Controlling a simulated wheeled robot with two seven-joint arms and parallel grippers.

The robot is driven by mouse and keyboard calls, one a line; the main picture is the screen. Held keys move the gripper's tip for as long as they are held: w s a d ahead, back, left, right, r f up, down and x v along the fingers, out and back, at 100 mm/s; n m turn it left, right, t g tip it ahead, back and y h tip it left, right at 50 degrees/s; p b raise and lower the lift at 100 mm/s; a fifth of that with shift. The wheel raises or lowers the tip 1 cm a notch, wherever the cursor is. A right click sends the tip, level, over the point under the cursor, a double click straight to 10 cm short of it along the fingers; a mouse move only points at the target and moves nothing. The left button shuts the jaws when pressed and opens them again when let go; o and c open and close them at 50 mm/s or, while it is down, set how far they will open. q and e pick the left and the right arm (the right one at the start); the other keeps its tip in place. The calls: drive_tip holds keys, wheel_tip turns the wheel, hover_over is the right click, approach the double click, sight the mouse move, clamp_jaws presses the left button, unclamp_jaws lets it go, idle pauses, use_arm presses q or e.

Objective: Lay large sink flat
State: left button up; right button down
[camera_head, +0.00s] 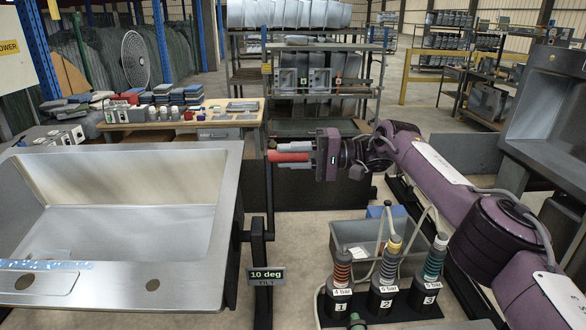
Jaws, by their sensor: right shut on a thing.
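The large steel sink (130,215) fills the left side, held in a frame with a dark post at its right edge. A red handle (277,157) sticks out above the post, near the sink's back right corner. My right gripper (300,156) reaches in from the right, its fingers shut around the red handle. The fingers hide part of the handle. My left gripper is not in view.
Three numbered hose fittings (387,285) stand in a dark base in front of a grey bin. Another sink (548,120) stands at the right. A wooden bench (185,118) with small parts and racks of sinks stand behind. Bare floor (440,118) shows at the back right.

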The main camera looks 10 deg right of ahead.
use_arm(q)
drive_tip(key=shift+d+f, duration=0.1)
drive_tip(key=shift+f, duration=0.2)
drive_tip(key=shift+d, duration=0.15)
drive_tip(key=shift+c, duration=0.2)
